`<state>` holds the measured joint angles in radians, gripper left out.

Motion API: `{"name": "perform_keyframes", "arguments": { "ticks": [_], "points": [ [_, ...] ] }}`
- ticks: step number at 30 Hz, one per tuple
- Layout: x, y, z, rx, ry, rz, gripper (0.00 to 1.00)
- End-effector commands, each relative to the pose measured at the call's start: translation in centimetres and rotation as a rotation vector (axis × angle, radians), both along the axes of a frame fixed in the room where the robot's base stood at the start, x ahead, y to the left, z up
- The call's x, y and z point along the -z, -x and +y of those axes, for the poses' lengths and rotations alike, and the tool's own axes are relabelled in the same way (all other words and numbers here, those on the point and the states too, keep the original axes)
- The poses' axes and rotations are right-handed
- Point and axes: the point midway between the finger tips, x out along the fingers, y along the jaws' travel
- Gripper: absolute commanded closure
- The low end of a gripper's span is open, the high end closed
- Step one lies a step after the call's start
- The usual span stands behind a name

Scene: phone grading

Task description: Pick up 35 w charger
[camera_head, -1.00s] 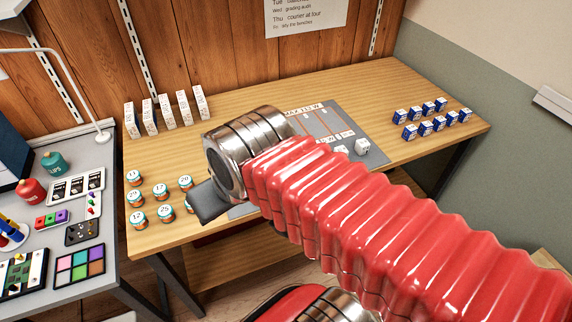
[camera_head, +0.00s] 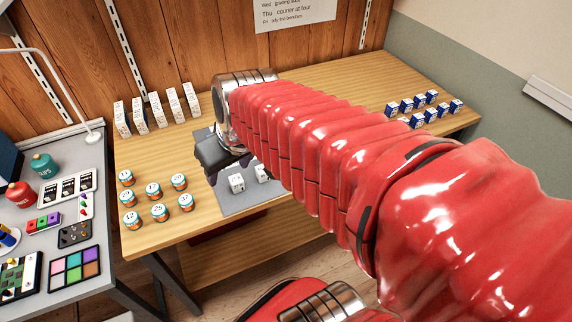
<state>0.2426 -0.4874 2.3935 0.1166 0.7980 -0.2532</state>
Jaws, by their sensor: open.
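Two small white cube-shaped blocks, which look like chargers, sit on the grey mat (camera_head: 238,208): a left one (camera_head: 236,183) and a right one (camera_head: 263,173). Their markings are too small to read, so I cannot tell which, if either, is the 35 W charger. My gripper (camera_head: 218,158) is the dark part below the metal wrist, open, above the mat's left part and just behind and left of the blocks. Its fingertips are hard to make out. My red arm hides most of the mat and anything on it.
Several orange-and-teal numbered jars (camera_head: 159,212) stand at the table's front left. White upright boxes (camera_head: 157,109) line the back left. Blue-and-white boxes (camera_head: 417,121) stand on the right. A grey side table (camera_head: 75,287) with trays adjoins on the left.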

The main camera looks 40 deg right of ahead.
Motion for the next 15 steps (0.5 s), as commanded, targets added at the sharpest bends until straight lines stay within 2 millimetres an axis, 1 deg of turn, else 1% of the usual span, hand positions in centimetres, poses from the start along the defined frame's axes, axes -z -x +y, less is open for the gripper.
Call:
{"name": "perform_keyframes", "arguments": {
  "ticks": [1,5,6,11,15],
  "points": [
    [0.5,-0.8,-1.3,0.015,-0.002,0.01,0.47],
    [1.7,-2.6,-4.3,0.037,-0.005,0.021,0.47],
    [2.1,-3.1,-5.3,0.046,-0.007,0.023,0.47],
    [3.9,-4.8,-9.7,0.079,-0.009,0.034,0.47],
    [5.9,-5.7,-13.9,0.112,-0.011,0.041,0.47]
  ]
}}
